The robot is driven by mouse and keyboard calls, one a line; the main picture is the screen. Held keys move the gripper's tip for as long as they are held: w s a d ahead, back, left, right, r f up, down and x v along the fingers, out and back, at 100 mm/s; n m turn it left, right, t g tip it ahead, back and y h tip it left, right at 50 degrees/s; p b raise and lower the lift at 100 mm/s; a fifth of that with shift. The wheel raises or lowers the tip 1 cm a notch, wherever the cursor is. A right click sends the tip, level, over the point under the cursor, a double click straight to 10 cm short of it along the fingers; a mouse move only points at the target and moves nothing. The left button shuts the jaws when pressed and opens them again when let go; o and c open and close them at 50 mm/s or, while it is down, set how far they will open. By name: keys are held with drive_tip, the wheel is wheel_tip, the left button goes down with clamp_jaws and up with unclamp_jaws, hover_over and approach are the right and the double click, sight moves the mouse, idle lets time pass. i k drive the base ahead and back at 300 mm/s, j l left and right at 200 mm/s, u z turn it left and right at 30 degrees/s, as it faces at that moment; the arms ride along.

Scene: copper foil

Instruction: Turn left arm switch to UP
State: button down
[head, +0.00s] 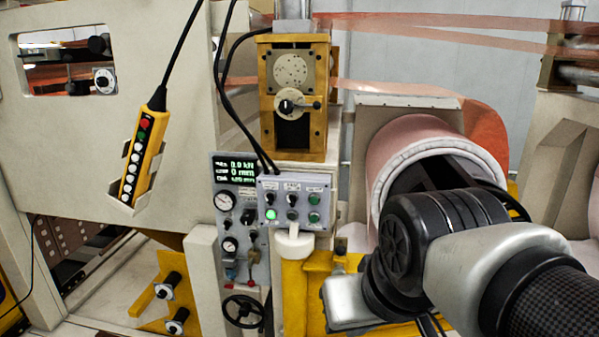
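A grey control box (298,183) stands near the middle of the head view, below the yellow roller frame. Its sloped face carries small black switches in the left (271,198) and middle (292,200) columns. There are green buttons on the right, and a green lamp (271,214) is lit at the lower left. The labels are too small to read, so I cannot tell which switch is the left arm switch or how it is set. My arm (430,235) reaches in from the lower right, to the right of the box.
A grey gauge panel (238,212) with a lit display and a black handwheel (243,311) stand left of the box. A yellow pendant (142,152) hangs further left. A copper foil roll (420,150) is behind my arm. The space before the box's face looks mostly clear.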

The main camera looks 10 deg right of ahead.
sight(291, 200)
drive_tip(key=i+l+u, duration=0.15)
drive_tip(key=l, duration=0.2)
drive_tip(key=l+u, duration=0.1)
drive_tip(key=l, duration=0.25)
drive_tip(key=i+l+u, duration=0.15)
drive_tip(key=l, duration=0.25)
drive_tip(key=j+u, duration=0.15)
drive_tip(key=u, duration=0.2)
drive_tip(key=j+u, duration=0.2)
drive_tip(key=u, duration=0.2)
